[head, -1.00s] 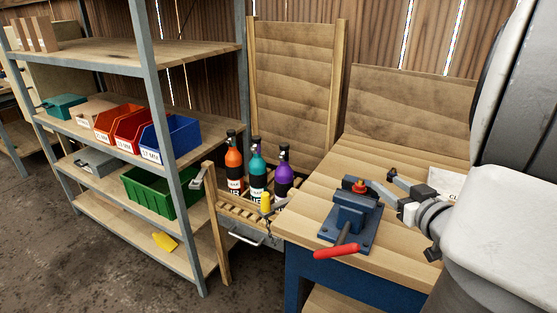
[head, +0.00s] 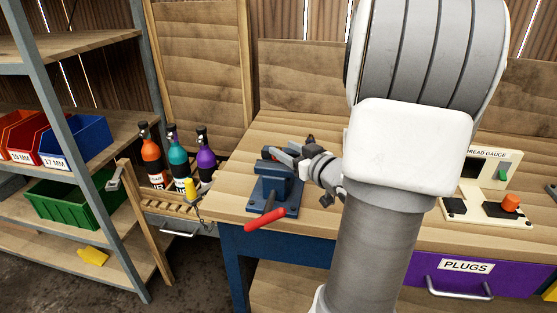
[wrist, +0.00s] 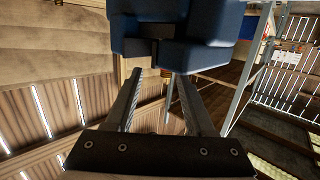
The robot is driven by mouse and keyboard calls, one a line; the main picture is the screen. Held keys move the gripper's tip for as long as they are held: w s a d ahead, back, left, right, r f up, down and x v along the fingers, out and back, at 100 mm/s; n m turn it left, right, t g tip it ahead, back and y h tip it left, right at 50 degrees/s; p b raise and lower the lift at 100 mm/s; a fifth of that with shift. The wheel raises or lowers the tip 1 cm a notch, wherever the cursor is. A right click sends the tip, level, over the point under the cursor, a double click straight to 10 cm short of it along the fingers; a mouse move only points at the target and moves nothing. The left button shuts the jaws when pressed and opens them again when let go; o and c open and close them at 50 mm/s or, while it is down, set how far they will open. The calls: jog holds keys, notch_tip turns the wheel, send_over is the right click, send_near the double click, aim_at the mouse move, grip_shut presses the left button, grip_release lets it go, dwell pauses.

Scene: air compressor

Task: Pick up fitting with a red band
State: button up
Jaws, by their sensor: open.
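A blue vise (head: 272,187) with a red handle stands on the wooden workbench. The fitting is mostly hidden by my gripper in the head view; only a trace of red (head: 267,153) shows at the vise top. In the wrist view a small brass-orange piece, probably the fitting (wrist: 168,73), shows at the edge of the blue vise jaws (wrist: 185,52), between my finger lines. My gripper (head: 284,149) is open at the vise top, fingers pointing left. In the wrist view its fingers (wrist: 154,76) are apart, one on either side of that piece. I cannot tell whether they touch it.
A thread gauge (head: 490,172) with an orange piece (head: 510,202) stands at the right of the bench, above a purple PLUGS drawer (head: 458,267). Several bottles (head: 177,160) stand left of the bench. A shelf with blue (head: 80,140) and green (head: 72,200) bins is at far left.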

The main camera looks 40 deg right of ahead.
jog(key=shift+w+a+f+b, duration=0.1)
jog(key=shift+w+f+b, duration=0.1)
jog(key=shift+w, duration=0.7)
jog(key=shift+w+f+b, duration=0.1)
jog(key=shift+w+b, duration=0.1)
jog(key=shift+w, duration=0.75)
jog(key=shift+w+a+f+b, duration=0.1)
jog(key=shift+w+f+b, duration=0.1)
jog(key=shift+w, duration=0.7)
jog(key=shift+r, duration=0.1)
grip_shut()
